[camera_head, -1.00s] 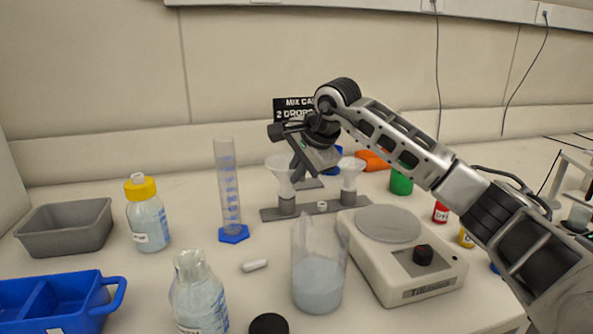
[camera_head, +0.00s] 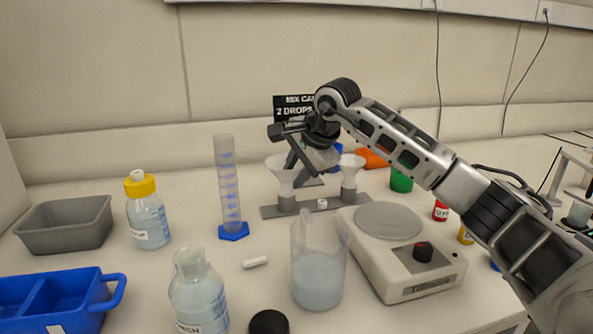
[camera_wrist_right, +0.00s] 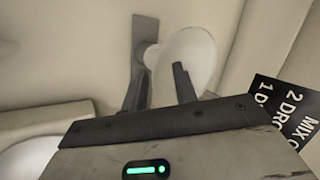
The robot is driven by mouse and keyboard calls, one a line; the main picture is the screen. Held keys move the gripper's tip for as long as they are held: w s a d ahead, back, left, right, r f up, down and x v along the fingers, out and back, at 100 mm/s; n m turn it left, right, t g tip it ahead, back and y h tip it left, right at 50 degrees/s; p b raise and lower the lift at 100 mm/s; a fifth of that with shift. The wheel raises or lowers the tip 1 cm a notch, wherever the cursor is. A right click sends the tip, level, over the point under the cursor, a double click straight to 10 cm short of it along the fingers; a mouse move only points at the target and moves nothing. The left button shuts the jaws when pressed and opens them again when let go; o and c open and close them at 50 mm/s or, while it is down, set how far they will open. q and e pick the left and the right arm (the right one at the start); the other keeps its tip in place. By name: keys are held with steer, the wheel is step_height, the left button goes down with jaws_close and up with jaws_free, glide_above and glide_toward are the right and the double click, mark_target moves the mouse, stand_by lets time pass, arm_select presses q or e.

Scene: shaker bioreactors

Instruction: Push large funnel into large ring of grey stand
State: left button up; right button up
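The large white funnel (camera_head: 281,174) is the left of two funnels on the grey stand (camera_head: 269,212). It stands upright over the left grey ring (camera_head: 286,204); how deep its stem sits I cannot tell. My right gripper (camera_head: 294,168) is tilted down just right of the large funnel and partly overlaps it. In the right wrist view, the large funnel (camera_wrist_right: 190,50) lies just beyond the fingertips. The two fingers (camera_wrist_right: 161,78) are apart with nothing seen held between them. Whether a finger touches the funnel is unclear. My left gripper is not in view.
A smaller funnel (camera_head: 349,174) stands in the right part of the stand. In front are a beaker (camera_head: 318,280) and a stirrer plate (camera_head: 405,260). A measuring cylinder (camera_head: 228,190) stands left. A black sign (camera_head: 290,105) is behind the gripper.

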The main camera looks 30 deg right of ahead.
steer(key=v, duration=1.6)
steer(key=shift+s+f, duration=0.15)
